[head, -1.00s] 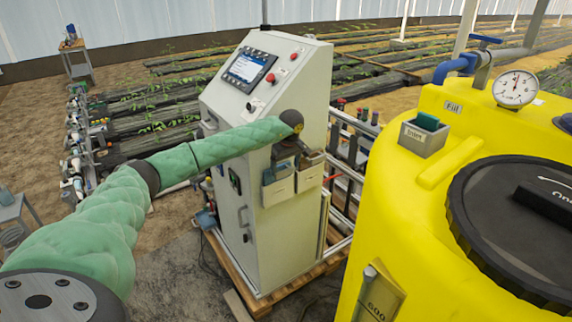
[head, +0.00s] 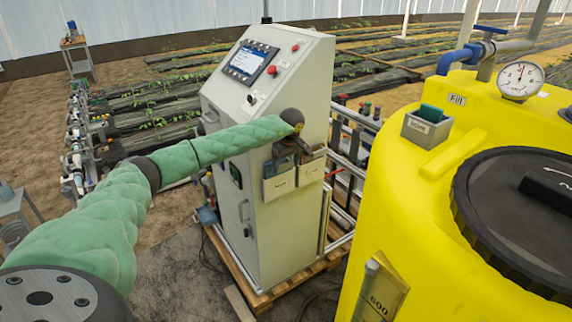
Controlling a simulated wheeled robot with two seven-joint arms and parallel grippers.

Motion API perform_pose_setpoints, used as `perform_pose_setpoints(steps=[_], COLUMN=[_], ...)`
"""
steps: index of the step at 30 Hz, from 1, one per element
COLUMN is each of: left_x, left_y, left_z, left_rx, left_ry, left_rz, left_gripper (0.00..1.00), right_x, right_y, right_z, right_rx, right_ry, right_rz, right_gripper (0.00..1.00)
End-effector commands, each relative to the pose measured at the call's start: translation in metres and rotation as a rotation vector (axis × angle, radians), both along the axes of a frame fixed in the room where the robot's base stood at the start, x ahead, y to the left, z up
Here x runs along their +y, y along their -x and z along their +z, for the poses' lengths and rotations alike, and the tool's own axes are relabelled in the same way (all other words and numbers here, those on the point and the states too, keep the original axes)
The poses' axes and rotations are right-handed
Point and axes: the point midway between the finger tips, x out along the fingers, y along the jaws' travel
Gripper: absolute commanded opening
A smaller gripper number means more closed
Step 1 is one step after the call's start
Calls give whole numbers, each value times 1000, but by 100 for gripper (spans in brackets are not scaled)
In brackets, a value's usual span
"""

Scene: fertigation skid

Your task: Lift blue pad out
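A blue-grey pad (head: 276,167) shows at the top of the left one of two small pale holders (head: 279,187) on the front of the grey control cabinet. My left arm reaches in from the left, and my dark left gripper (head: 296,153) is just above the holders, near their inner edges. Its fingers are small and dark against the cabinet, so I cannot tell whether they are open or touch anything. A teal pad (head: 431,113) sits in a grey box (head: 425,131) on the yellow tank. My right gripper is out of view.
The control cabinet (head: 258,110) stands on a wooden pallet (head: 262,298). The yellow tank (head: 410,215) with a black lid (head: 525,215) and a gauge (head: 520,80) fills the right side. A pipe frame stands behind the cabinet. Floor is open left of the cabinet.

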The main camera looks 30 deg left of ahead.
Motion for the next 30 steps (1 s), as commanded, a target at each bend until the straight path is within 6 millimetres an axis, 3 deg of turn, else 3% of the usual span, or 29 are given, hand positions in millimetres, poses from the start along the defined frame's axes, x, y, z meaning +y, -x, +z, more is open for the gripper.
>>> perform_pose_setpoints(steps=[1, 7, 30], left_x=[0, 0, 0], left_y=[0, 0, 0], left_z=[0, 0, 33], left_rx=[0, 0, -1], left_ry=[0, 0, 0], left_rz=[0, 0, 0], left_gripper=[64, 27, 27], right_x=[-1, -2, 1], right_y=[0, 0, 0], right_z=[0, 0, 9], right_rx=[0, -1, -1], right_ry=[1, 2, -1], right_rz=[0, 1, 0], right_gripper=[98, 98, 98])
